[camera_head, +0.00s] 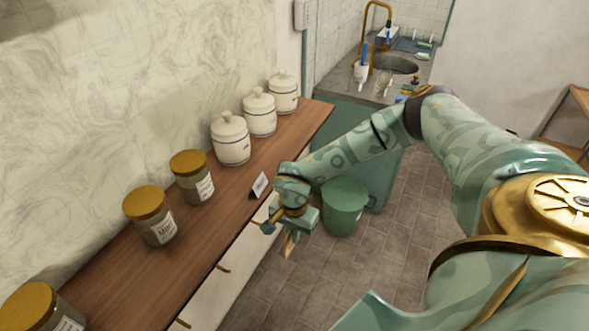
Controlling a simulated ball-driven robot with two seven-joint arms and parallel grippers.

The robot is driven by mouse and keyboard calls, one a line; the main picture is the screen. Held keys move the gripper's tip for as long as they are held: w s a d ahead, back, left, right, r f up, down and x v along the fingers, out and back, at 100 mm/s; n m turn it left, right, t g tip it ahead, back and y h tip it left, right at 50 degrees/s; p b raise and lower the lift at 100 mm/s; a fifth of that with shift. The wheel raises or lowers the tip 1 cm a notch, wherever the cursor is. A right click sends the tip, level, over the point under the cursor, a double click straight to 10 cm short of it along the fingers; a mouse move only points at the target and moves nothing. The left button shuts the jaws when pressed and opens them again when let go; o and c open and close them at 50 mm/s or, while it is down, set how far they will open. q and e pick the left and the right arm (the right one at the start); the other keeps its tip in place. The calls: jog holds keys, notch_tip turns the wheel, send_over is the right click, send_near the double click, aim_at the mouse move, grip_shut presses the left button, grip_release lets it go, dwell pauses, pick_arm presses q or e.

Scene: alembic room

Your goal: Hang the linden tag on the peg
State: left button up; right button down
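A small white card or tag (260,185) with dark lettering too small to read stands near the front edge of the wooden counter. I cannot tell whether it is the linden tag. My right gripper (285,238) points down just in front of the counter edge, below and to the right of the card and apart from it. A narrow tan piece shows at its lower end; I cannot tell whether it is a finger or something held. The finger opening is not clear. I make out no peg. My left gripper is out of view.
Jars with gold lids (150,215) and several white lidded canisters (230,139) line the wooden counter (185,255) along the wall. A green bin (344,207) stands on the tiled floor by the sink unit (345,88). Bare counter lies in front of the jars.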

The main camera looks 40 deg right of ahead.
jog(key=w+b, duration=0.1)
jog(key=w+a+b, duration=0.1)
jog(key=w, duration=0.1)
jog(key=w+b, duration=0.1)
jog(key=b, duration=0.1)
jog(key=shift+w+a+f, duration=0.25)
jog(key=shift+a+f, duration=0.05)
jog(key=shift+a, duration=0.05)
jog(key=shift+w+a, duration=0.1)
jog(key=shift+w+a, duration=0.1)
jog(key=shift+w, duration=0.15)
jog(key=shift+p, duration=0.3)
dwell(0.5)
jog(key=shift+w, duration=0.2)
dwell(0.4)
jog(key=shift+w+a+f+b, duration=0.1)
jog(key=shift+w+a+b, duration=0.25)
jog(key=shift+w, duration=0.25)
jog(key=shift+w+a+b, duration=0.2)
jog(key=shift+w+b, duration=0.25)
jog(key=shift+w, duration=0.15)
